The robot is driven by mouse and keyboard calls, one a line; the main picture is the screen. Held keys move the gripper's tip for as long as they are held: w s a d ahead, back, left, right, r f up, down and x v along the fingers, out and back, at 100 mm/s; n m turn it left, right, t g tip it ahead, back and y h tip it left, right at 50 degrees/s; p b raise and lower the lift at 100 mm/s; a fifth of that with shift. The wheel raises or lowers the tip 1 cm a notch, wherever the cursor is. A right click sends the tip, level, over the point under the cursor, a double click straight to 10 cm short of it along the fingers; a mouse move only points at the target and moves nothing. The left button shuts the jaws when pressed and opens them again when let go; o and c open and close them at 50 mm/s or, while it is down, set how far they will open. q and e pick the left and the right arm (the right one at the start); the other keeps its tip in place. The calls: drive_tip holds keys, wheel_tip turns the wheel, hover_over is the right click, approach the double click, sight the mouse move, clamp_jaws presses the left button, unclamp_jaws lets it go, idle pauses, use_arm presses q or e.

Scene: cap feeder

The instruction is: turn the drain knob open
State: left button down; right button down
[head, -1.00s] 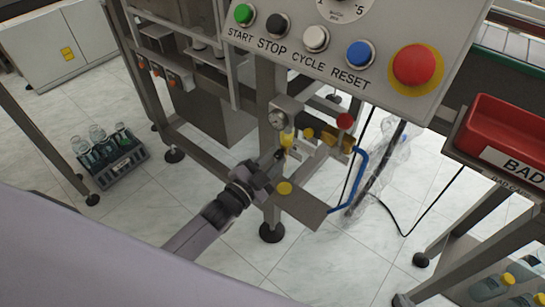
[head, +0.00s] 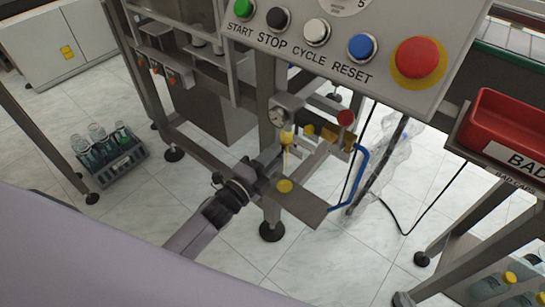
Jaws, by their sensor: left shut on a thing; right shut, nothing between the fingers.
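My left gripper (head: 277,156) reaches up from the lower left to the air unit under the control panel. It is shut on a small part below the round gauge (head: 277,117), apparently the drain knob; the fingers and wrist hide most of that part. A yellow piece (head: 287,137) shows just above the fingertips, with a thin pale piece below it. How far the knob is turned cannot be told. My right gripper is not in view.
A yellow disc (head: 285,186) sits on a grey plate (head: 303,207) just below my gripper. A red knob (head: 346,117) and a blue hose (head: 358,175) are close on the right. The panel (head: 440,30) overhangs above. A bottle crate (head: 118,168) stands on the floor at left.

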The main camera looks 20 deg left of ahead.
idle(0.5)
use_arm(q)
drive_tip(key=c, duration=0.9)
unclamp_jaws()
drive_tip(key=v, duration=0.7)
drive_tip(key=shift+p, duration=0.4)
drive_tip(key=shift+s+f, duration=0.1)
